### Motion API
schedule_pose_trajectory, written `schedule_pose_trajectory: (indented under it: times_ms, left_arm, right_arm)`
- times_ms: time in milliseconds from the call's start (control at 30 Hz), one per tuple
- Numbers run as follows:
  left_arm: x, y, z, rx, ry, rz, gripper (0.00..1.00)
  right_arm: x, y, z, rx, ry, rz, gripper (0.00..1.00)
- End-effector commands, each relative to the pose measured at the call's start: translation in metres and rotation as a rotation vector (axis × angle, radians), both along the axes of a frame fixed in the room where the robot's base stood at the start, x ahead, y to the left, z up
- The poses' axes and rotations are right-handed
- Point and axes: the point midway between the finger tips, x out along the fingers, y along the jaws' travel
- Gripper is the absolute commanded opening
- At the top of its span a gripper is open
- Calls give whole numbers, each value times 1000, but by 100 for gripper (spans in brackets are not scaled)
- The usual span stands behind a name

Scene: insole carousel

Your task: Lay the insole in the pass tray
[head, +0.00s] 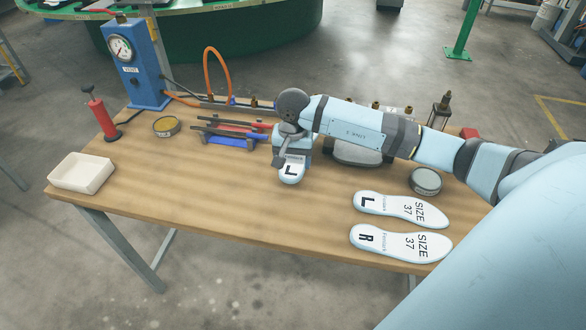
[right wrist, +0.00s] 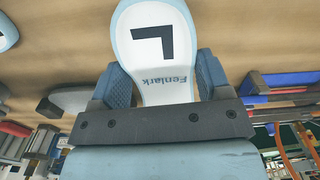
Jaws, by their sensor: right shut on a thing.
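My right gripper (head: 290,150) is shut on a white insole (head: 291,171) with a pale blue edge and a black L. In the right wrist view the insole (right wrist: 157,35) sits between the two blue fingers of the gripper (right wrist: 160,80), and "Fenlark" shows on it. In the head view it is over the middle of the table; its exact height is hard to tell. A shallow white tray (head: 82,173), empty, stands at the table's left end, well apart from the gripper. It bears no readable label. My left gripper is not in view.
Two insoles (head: 403,209) (head: 402,243), marked L and R, SIZE 37, lie at the front right of the wooden table (head: 200,195). A red hand pump (head: 101,115), tin (head: 166,126) and blue gauge box (head: 138,65) stand at left rear. The front middle is clear.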

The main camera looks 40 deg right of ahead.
Motion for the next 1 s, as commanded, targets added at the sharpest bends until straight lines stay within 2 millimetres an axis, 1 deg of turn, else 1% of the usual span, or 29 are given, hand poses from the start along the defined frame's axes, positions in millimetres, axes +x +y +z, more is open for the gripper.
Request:
schedule_pose_trajectory:
  times_ms: [200, 267, 333, 533, 667, 700, 767, 800, 1000]
  left_arm:
    - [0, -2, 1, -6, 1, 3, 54]
    - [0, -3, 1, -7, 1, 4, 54]
    - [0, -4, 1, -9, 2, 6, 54]
    - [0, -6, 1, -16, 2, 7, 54]
    - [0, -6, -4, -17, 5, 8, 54]
    - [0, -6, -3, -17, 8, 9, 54]
    - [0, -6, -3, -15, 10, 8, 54]
    - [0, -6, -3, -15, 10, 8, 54]
    - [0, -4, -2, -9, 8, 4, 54]
  right_arm:
    - [-1, 1, -31, 1, 4, -1, 48]
    - [-1, 0, -38, 0, 4, -2, 48]
    - [0, 0, -41, 0, 1, -1, 48]
    - [0, 0, -41, -1, 1, 0, 48]
    - [0, 0, -46, -1, 1, 0, 48]
    - [0, 0, -44, -1, 1, 0, 78]
    - [-1, 0, -44, -1, 1, 0, 92]
    - [-1, 0, -44, -1, 1, 0, 97]
    - [-1, 0, -44, -1, 1, 0, 97]
